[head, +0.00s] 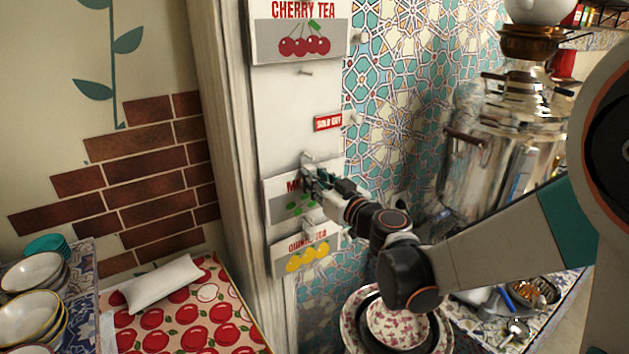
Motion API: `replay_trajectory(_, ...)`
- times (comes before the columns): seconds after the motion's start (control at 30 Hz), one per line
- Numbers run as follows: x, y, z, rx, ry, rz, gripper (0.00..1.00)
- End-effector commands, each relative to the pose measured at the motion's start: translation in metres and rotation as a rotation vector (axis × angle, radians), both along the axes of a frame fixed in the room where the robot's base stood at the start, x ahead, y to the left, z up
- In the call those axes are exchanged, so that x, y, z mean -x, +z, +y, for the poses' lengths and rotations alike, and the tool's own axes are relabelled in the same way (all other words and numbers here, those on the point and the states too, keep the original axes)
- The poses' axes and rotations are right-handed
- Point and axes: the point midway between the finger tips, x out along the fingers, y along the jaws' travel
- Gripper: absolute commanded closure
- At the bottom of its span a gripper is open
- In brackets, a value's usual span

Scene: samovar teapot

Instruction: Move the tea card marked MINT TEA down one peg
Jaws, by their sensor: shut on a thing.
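The MINT TEA card (276,206) is a pale card with green leaves, low on the white board (288,110). Only the start of its red lettering shows, since my gripper covers the rest. My gripper (308,178) is shut on this card near its top edge. A small peg (307,157) shows just above the gripper. I cannot tell whether the card still hangs on a peg. The QUINCE TEA card (305,258) is directly below, close to the mint card's lower edge.
The CHERRY TEA card (300,35) hangs at the top, with a bare peg (305,72) below it. A red SOLD OUT tag (328,122) is at mid-height. A samovar (515,140) stands right; stacked bowls (30,290) stand left. A floral cup (398,325) is below my arm.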

Motion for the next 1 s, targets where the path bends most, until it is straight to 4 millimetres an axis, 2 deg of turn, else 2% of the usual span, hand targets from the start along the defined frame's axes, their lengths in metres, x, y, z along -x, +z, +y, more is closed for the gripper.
replay_trajectory(0.27, 0.000, 0.000, 0.000, 0.000, 0.000, 0.000, 1.00)
replay_trajectory(0.3, 0.000, 0.000, 0.000, 0.000, 0.000, 0.000, 0.74)
replay_trajectory(0.37, 0.000, 0.000, 0.000, 0.000, 0.000, 0.000, 0.60)
replay_trajectory(0.4, 0.000, 0.000, 0.000, 0.000, 0.000, 0.000, 0.57)
replay_trajectory(0.77, 0.002, 0.000, -0.002, 0.000, 0.000, 0.000, 0.57)
replay_trajectory(0.87, 0.009, 0.000, -0.007, 0.000, -0.002, 0.000, 0.57)
replay_trajectory(1.0, 0.030, 0.000, -0.021, 0.000, -0.002, 0.000, 0.57)
